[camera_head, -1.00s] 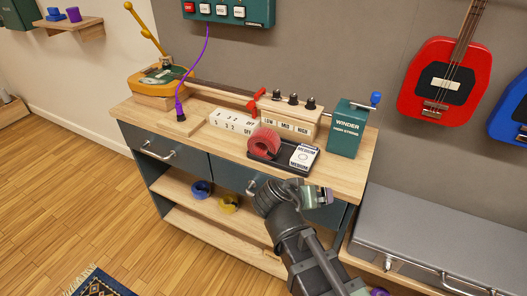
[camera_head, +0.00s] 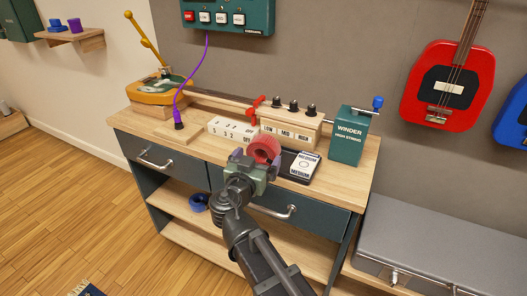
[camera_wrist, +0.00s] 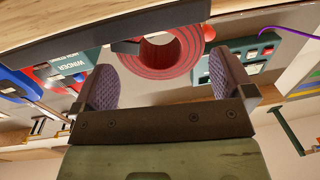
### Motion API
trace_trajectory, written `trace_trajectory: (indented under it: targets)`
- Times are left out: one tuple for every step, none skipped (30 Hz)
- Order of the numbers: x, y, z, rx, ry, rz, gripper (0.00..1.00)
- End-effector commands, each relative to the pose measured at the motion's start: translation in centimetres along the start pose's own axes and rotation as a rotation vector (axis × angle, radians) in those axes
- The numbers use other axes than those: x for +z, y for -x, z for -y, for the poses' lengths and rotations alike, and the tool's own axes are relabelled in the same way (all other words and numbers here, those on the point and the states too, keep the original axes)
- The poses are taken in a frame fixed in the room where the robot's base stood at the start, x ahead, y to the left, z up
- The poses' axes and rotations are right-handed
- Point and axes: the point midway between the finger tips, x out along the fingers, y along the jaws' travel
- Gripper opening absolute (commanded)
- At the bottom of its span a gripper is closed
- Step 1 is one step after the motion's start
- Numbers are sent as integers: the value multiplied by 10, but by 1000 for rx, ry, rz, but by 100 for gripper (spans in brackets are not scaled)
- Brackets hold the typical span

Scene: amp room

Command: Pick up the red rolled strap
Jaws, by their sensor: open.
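The red rolled strap (camera_head: 264,147) stands on its edge at the left end of a black tray (camera_head: 312,180) on the workbench. In the wrist view the strap (camera_wrist: 186,57) shows as a thick red ring, beyond the fingers and between their lines. My gripper (camera_head: 256,164) is open at the bench's front edge, just in front of the strap. Its two purple pads (camera_wrist: 163,84) are apart with nothing between them. My gripper hides the strap's lower part in the head view.
A white card box (camera_head: 300,166) marked MEDIUM lies in the tray right of the strap. Behind stand a wooden block with black knobs (camera_head: 291,131) and a green winder box (camera_head: 347,140). A white switch panel (camera_head: 231,129) is behind left. Drawer handles (camera_head: 274,212) stick out below.

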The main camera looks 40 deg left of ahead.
Motion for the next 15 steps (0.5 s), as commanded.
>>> trace_trajectory:
  targets:
    - [0, -1, 0, 0, 0, 0, 100]
    - [0, -4, 0, 1, 0, 0, 100]
    - [0, -9, 1, 1, 0, 0, 100]
    - [0, -14, 1, 1, 0, 0, 100]
    - [0, -20, 2, 2, 0, 0, 100]
    - [0, -28, 2, 3, 0, 0, 100]
    - [0, -34, 3, 3, 0, 0, 100]
    - [0, -40, 3, 2, 0, 1, 100]
    - [0, -46, 2, 2, 0, 1, 100]
    - [0, -50, 2, 2, 0, 1, 100]
    - [0, -51, 2, 2, 0, 1, 100]
    - [0, -52, 2, 1, 0, 1, 100]
    - [0, -52, 1, 1, 0, 1, 100]
    - [0, -52, 1, 0, 0, 1, 100]
    - [0, -51, 1, 0, 0, 1, 100]
